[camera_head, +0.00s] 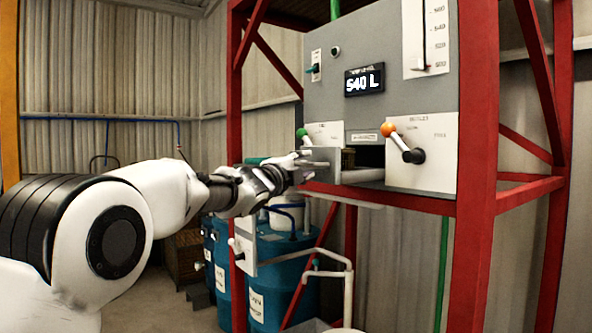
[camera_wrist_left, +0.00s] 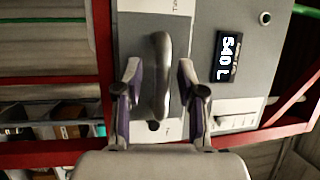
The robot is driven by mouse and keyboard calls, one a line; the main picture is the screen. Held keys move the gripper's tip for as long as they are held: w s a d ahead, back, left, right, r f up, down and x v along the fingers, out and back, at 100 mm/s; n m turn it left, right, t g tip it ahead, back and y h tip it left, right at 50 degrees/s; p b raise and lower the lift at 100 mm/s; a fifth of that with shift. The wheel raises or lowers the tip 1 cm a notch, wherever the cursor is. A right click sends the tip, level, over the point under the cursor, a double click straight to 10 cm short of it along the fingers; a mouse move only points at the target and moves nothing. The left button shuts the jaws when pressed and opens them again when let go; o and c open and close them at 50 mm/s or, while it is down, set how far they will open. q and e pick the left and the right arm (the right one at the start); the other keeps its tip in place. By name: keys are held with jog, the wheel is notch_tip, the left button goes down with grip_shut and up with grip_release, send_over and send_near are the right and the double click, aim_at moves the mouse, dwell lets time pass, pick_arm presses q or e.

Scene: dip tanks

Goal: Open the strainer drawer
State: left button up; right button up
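The strainer drawer (camera_head: 322,162) is a grey-fronted box low in the grey panel. In the head view its front stands out from the panel, with a dark slot behind it, so it looks partly pulled out. Its grey bar handle (camera_wrist_left: 160,75) shows in the wrist view. My left gripper (camera_head: 303,168) is at the drawer front, partly hiding it. In the wrist view the left gripper's fingers (camera_wrist_left: 158,88) stand on both sides of the handle, with gaps visible between. Contact with the handle cannot be made out. My right gripper is not in view.
A panel display (camera_head: 364,81) reads 540 L. An orange-knobbed lever (camera_head: 400,142) is right of the drawer, and a green knob (camera_head: 302,133) is on its left. Red frame posts (camera_head: 476,180) flank the panel. Blue barrels (camera_head: 270,275) and pale pipes stand below.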

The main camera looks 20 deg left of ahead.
pick_arm(q)
jog(key=v, duration=1.1)
jog(key=shift+s, duration=0.35)
jog(key=shift+a+f, duration=0.1)
